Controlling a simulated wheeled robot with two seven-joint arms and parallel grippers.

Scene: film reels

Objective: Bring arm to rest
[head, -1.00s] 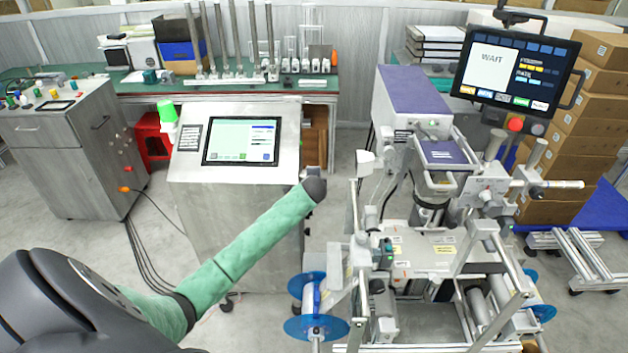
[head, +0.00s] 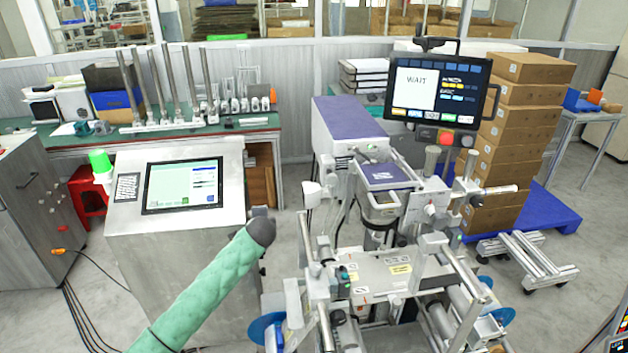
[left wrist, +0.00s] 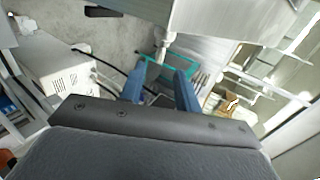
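My left arm (head: 205,295), in a green sleeve, rises from the bottom edge of the head view and ends in a dark rounded joint beside the right edge of the steel console (head: 180,240). The gripper itself cannot be made out there. In the left wrist view my left gripper (left wrist: 160,78) shows two blue fingers, apart, with nothing seen held between them. My right arm and right gripper are in neither view.
The reel machine (head: 385,270) stands close to the right of my arm, with a monitor (head: 437,92) reading WAIT. A green-topped bench (head: 235,129) is behind. Stacked boxes (head: 525,120) and a low metal frame (head: 527,258) stand at right. Grey floor shows between them.

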